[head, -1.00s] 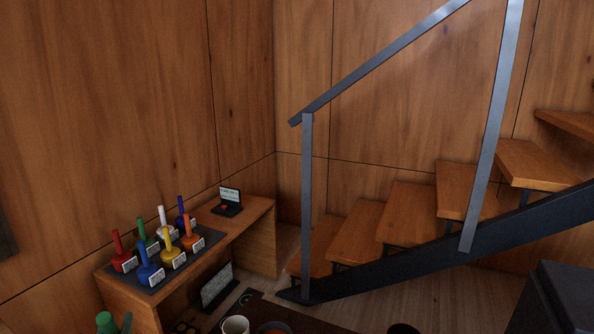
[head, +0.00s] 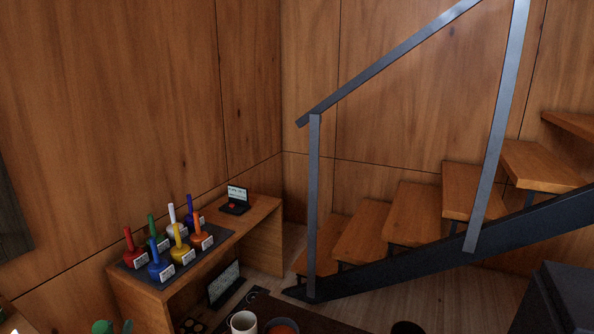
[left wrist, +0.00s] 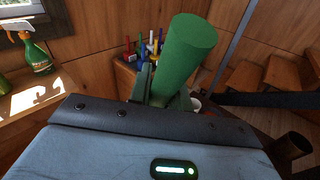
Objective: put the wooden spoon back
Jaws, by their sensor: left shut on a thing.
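No wooden spoon can be made out as such in either view. My left gripper (left wrist: 165,98) is shut on a thick green cylinder (left wrist: 184,58), which sticks up and tilts to the right in the left wrist view. Its far end is hidden between the fingers, so I cannot tell whether it is a handle. In the head view only green tips of the gripper and what it holds (head: 103,327) show at the bottom left edge. My right gripper is not in view.
A wooden desk (head: 262,207) carries several coloured, labelled handled objects on a grey mat (head: 212,238) and a small laptop-like device (head: 235,200). A white mug (head: 243,322) and a bowl (head: 283,326) stand below. Stairs (head: 413,212) rise right. A spray bottle (left wrist: 35,50) stands at left.

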